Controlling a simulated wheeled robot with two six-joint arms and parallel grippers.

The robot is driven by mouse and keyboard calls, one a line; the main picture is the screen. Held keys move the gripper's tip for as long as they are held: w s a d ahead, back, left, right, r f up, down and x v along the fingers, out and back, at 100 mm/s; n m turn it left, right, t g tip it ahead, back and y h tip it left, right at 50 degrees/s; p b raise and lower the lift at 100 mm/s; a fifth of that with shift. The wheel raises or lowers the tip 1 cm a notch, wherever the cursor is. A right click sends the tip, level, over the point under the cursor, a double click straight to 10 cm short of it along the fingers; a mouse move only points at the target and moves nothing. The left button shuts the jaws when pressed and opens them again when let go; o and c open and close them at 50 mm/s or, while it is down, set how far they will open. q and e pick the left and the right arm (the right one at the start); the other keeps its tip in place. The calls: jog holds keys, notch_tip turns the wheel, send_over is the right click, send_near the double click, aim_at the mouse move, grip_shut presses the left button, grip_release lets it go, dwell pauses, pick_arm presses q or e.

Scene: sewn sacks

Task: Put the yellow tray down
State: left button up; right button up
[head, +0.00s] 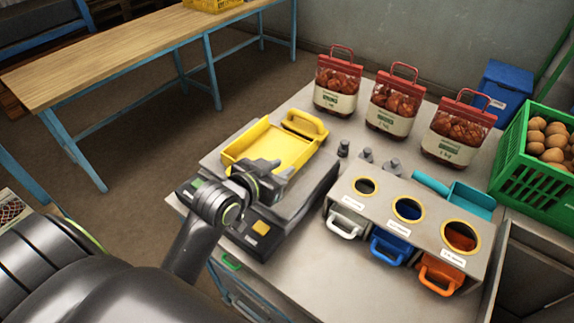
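The yellow tray (283,147) is a shallow open tray with a raised yellow handle-like part at its far right end. It is over the flat grey top of a scale (310,178); whether it touches that top I cannot tell. My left gripper (265,168) is at the tray's near edge, overlapping it in the picture. Its fingertips are dark and partly hidden by its own body, so I cannot tell whether they grip the edge. My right gripper is not in view.
Three red-topped bags (394,101) stand behind. Small grey weights (367,155) sit right of the scale. A holder with scoops in round holes (409,208), a teal scoop (468,198) and a green crate of round brown produce (526,178) fill the right. A wooden table (120,55) stands left.

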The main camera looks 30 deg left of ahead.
pick_arm(q)
jog(key=v, duration=0.5)
jog(key=shift+s+a, duration=0.1)
jog(key=shift+s, duration=0.15)
jog(key=p+v, duration=0.2)
jog(key=v, duration=0.1)
jog(key=shift+r, duration=0.1)
